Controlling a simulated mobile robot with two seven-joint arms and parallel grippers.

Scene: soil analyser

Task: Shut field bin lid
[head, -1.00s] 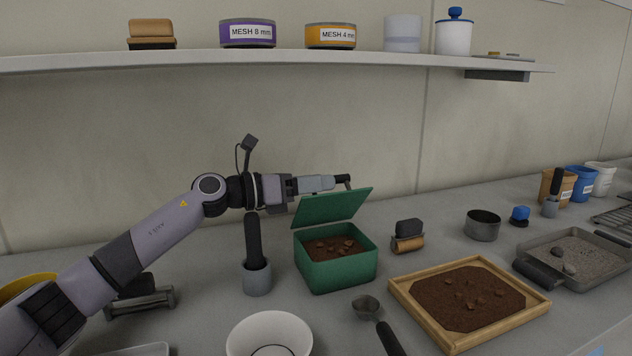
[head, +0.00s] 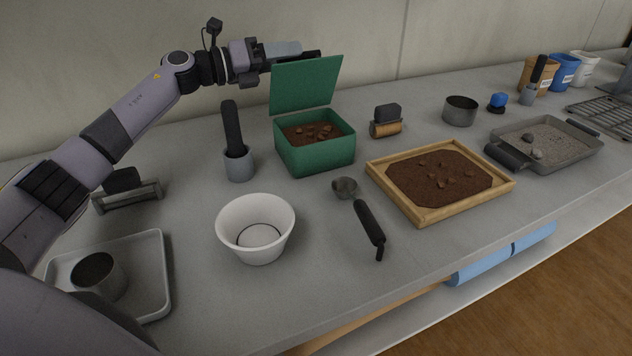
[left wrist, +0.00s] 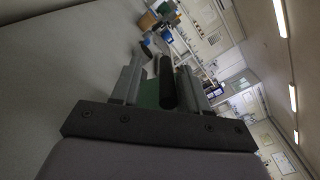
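The green field bin (head: 316,156) stands on the bench with dark soil and lumps inside. Its green lid (head: 305,86) is open, raised roughly upright along the bin's back edge. My left gripper (head: 308,53) is at the lid's upper edge, fingers pointing right; I cannot tell whether they touch it. In the left wrist view the gripper's two grey fingers (left wrist: 160,88) are apart. A bit of green (left wrist: 148,96) and a dark cylindrical piece show between them; I cannot tell what that piece is. My right gripper is not in view.
A mortar with a black-handled pestle (head: 234,135) stands left of the bin, close to my left arm. A brush (head: 386,121) and a wood-framed soil tray (head: 430,216) lie to the right. A white bowl (head: 256,228) and a scoop (head: 369,222) are in front.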

